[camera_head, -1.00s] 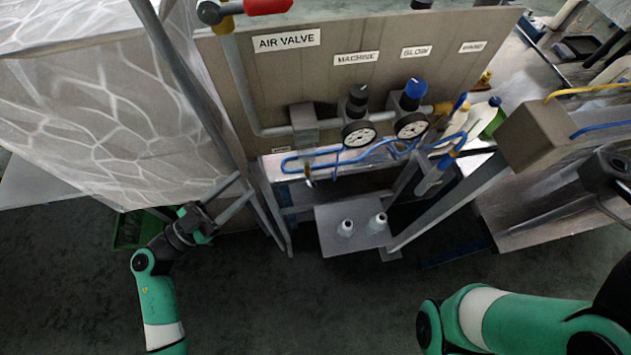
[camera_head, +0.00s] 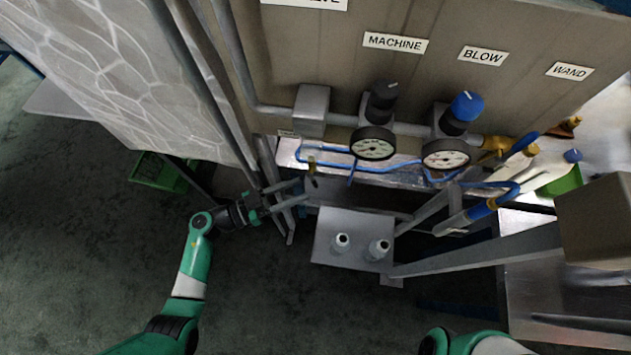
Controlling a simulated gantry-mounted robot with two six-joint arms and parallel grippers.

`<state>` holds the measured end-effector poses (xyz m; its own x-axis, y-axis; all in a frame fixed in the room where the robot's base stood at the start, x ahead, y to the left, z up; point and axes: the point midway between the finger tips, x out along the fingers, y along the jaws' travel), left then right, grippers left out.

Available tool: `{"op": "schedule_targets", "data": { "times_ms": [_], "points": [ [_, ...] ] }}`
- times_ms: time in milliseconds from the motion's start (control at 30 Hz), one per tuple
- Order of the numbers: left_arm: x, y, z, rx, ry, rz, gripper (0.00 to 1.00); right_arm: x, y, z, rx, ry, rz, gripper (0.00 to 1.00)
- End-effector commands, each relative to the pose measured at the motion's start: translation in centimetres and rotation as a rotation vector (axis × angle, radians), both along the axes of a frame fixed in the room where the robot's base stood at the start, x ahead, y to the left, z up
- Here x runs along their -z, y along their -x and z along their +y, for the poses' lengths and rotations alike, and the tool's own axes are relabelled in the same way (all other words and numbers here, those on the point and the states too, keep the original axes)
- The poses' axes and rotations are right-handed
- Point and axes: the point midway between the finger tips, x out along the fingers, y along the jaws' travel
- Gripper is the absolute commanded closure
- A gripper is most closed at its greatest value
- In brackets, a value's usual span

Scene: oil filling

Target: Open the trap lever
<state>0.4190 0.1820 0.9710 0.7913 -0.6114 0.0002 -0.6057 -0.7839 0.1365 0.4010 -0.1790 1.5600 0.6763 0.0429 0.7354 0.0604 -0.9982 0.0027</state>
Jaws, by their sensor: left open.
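The panel carries a grey box-shaped unit (camera_head: 312,110) on its pipe. A small brass fitting (camera_head: 312,168) hangs below that unit, and it looks like the trap with its lever; the lever itself is too small to make out. My left gripper (camera_head: 303,190) is open, its two grey fingers pointing right. In the picture its tips lie just below and left of the brass fitting. I see nothing between the fingers, and cannot tell the depth gap. My right gripper is out of view; only part of my right arm shows at the bottom right.
Two gauges (camera_head: 373,143) with black and blue knobs sit right of the unit. A blue hose (camera_head: 390,168) runs beside the fitting. A metal shelf with two white bottles (camera_head: 341,242) stands below. Grey frame posts rise at left, near a green crate (camera_head: 160,172).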

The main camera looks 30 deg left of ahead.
Motion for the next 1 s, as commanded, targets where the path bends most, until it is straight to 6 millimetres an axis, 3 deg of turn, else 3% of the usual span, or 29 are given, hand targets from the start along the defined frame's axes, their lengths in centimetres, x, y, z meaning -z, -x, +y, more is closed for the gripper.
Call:
{"op": "schedule_targets", "data": {
  "times_ms": [100,267,600,867,1000],
  "points": [
    [0.3,-2.1,-1.8,0.006,-0.001,-0.002,0.53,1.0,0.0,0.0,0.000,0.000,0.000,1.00],
    [0.2,-3.9,-3.0,0.002,-0.001,-0.001,0.53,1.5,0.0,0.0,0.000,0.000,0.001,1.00],
    [0.0,-4.4,-3.4,-0.001,0.000,0.000,0.53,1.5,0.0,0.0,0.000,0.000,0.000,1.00],
    [0.0,-4.4,-3.3,-0.001,-0.001,-0.001,1.00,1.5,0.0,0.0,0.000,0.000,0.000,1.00],
    [0.0,-4.4,-3.3,-0.001,-0.001,-0.001,1.00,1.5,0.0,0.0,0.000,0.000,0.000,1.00]
  ]
}}
